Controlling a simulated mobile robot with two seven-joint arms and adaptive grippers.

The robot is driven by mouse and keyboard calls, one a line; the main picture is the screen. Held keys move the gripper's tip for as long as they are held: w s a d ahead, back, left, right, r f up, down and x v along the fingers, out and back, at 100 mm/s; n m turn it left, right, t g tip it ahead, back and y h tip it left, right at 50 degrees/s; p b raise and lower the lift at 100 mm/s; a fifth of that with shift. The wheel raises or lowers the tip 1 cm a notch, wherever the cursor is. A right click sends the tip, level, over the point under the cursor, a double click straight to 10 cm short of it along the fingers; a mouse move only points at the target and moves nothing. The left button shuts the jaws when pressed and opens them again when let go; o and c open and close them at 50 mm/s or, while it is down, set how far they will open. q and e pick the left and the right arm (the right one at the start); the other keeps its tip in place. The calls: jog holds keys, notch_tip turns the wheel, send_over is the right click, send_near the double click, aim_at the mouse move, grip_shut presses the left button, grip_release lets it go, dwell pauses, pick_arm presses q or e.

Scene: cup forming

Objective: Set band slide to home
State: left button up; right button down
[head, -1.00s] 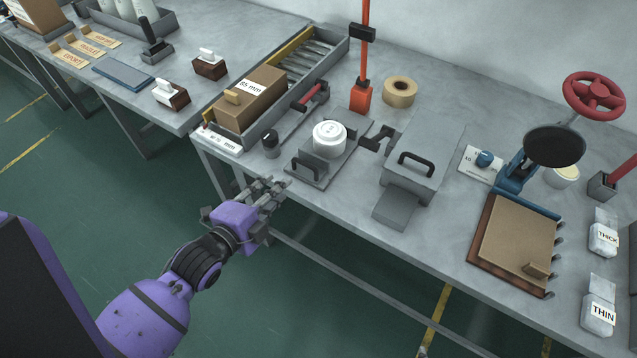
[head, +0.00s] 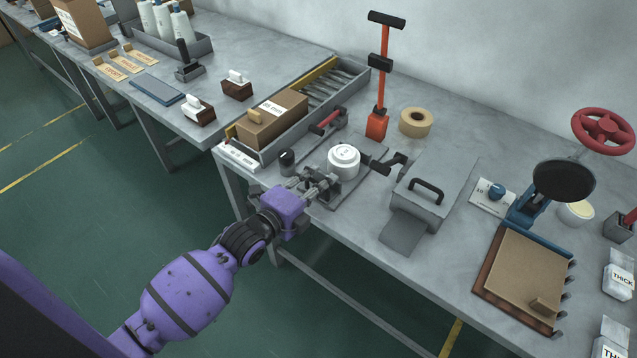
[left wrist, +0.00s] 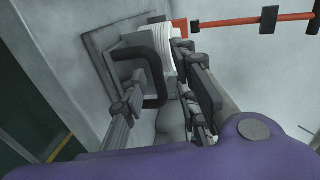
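The band slide (head: 334,188) is a small grey carriage with a dark loop handle at its front, beside a round white block (head: 344,162) on a grey base plate. My left gripper (head: 322,186) is at the front of the slide and partly hides its handle. In the left wrist view, the dark handle (left wrist: 152,72) lies between the two spread fingers (left wrist: 165,100), with a gap visible on the right side. The left gripper looks open around the handle, not closed on it. My right gripper is not in view.
A black knob (head: 286,162) stands left of the slide. A grey box with a handle (head: 436,190) is to its right. A red-handled lever (head: 328,121), a red post (head: 377,125) and a tape roll (head: 415,122) stand behind. Floor in front is clear.

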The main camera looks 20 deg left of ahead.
aim_at(336, 169)
pick_arm(q)
jog(key=shift+w, duration=0.15)
jog(key=shift+c, duration=0.5)
jog(key=c, duration=0.6)
grip_shut()
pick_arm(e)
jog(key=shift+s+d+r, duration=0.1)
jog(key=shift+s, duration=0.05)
pick_arm(q)
jog(key=shift+r+x, duration=0.2)
jog(key=shift+x, duration=0.7)
jog(key=shift+r+x, duration=0.15)
jog(key=shift+x, duration=0.8)
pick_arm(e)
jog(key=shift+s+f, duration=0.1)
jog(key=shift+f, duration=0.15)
pick_arm(q)
jog(key=shift+w+d, duration=0.1)
jog(key=o, duration=0.6)
grip_release()
jog(key=shift+o, duration=0.5)
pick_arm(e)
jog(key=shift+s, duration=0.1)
